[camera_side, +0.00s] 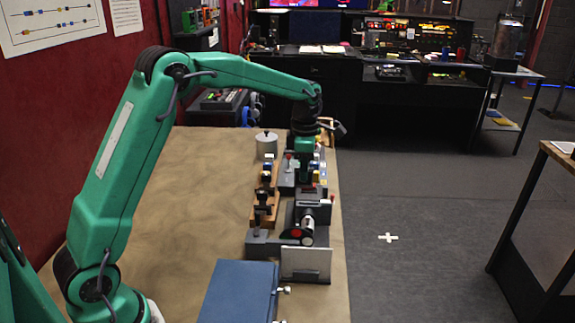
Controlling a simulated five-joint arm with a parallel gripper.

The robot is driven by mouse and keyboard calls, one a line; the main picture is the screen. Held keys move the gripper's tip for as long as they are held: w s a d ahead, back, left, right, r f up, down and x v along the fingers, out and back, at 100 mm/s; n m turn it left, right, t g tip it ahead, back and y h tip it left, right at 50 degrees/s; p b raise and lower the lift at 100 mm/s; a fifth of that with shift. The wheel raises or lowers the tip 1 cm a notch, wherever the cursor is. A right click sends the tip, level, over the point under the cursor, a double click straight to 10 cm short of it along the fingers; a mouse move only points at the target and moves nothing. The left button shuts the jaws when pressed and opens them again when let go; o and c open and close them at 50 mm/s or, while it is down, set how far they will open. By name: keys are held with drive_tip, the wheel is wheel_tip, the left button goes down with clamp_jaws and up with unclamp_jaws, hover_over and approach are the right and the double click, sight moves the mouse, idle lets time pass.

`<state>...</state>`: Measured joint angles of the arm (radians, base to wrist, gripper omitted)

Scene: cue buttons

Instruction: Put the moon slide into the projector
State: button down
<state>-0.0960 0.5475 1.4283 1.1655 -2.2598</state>
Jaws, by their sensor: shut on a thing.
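My gripper (304,178) points down over the row of devices at the right edge of the table. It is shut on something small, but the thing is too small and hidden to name. Just in front of it is a dark grey box with a round black-and-white barrel (308,223), which looks like the projector. Small red, blue and yellow pieces (319,168) are beside the gripper on its right. I cannot make out which piece is the moon slide.
A blue box (238,292) and a white upright panel (306,262) stand at the near end. A wooden rack with dark knobs (261,205) is left of the devices. The tan table's left side (200,200) is clear.

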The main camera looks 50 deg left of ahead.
sight(310, 182)
drive_tip(key=shift+w+d+r, duration=0.1)
drive_tip(key=shift+w+d, duration=0.05)
drive_tip(key=shift+d, duration=0.3)
drive_tip(key=shift+w+d+r, duration=0.1)
drive_tip(key=shift+w+d, duration=0.05)
drive_tip(key=shift+d, duration=0.25)
drive_tip(key=shift+f, duration=0.1)
drive_tip(key=shift+f, duration=0.15)
drive_tip(key=shift+f, duration=1.7)
drive_tip(key=shift+f, duration=2.05)
idle(2.5)
drive_tip(key=c, duration=1.3)
unclamp_jaws()
drive_tip(key=shift+o, duration=0.6)
